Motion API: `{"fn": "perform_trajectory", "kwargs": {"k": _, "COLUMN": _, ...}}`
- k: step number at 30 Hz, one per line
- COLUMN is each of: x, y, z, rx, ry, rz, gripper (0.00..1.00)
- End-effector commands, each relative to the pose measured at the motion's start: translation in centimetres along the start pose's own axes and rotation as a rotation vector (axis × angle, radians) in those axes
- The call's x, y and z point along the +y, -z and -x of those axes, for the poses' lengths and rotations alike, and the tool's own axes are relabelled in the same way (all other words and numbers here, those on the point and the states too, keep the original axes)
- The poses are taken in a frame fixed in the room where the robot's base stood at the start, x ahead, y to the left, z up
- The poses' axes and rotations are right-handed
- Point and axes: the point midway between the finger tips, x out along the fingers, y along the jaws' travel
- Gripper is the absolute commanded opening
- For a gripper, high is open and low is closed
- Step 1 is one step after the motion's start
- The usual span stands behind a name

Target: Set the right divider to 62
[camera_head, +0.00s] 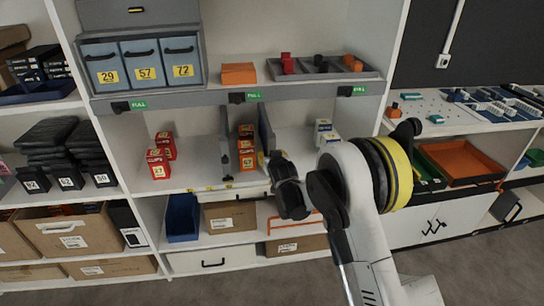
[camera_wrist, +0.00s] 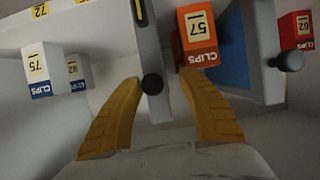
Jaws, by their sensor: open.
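The right divider (camera_head: 266,130) is a grey upright panel on the middle shelf, just right of the stack of orange boxes. In the wrist view the right divider (camera_wrist: 148,45) has a round black knob (camera_wrist: 152,84) at its end. My gripper (camera_wrist: 161,81) is open, with one yellow finger on each side of the knob; contact cannot be told. In the head view my gripper (camera_head: 272,158) is in front of this divider. A yellow label reading 72 (camera_wrist: 137,9) shows beside the divider in the wrist view. I cannot see a 62 mark on the shelf edge.
The left divider (camera_head: 225,160) stands left of the orange CLIPS boxes (camera_head: 247,145). Red boxes (camera_head: 160,155) stand further left, blue-and-white boxes (camera_head: 325,131) to the right. Bare shelf lies between the right divider and the blue-and-white boxes. A grey shelf (camera_head: 210,96) hangs above.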

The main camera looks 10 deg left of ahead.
Motion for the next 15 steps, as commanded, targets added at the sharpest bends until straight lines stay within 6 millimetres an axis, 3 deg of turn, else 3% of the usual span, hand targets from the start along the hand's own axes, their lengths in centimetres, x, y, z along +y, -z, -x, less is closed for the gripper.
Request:
{"fn": "perform_trajectory", "kwargs": {"k": 8, "x": 0.2, "y": -0.1, "z": 0.4, "rx": -0.002, "ry": -0.003, "rz": 0.0, "gripper": 0.48}}
{"fn": "perform_trajectory", "kwargs": {"k": 15, "x": 0.1, "y": 0.0, "z": 4.7, "rx": -0.002, "ry": -0.002, "rz": 0.001, "gripper": 0.48}}
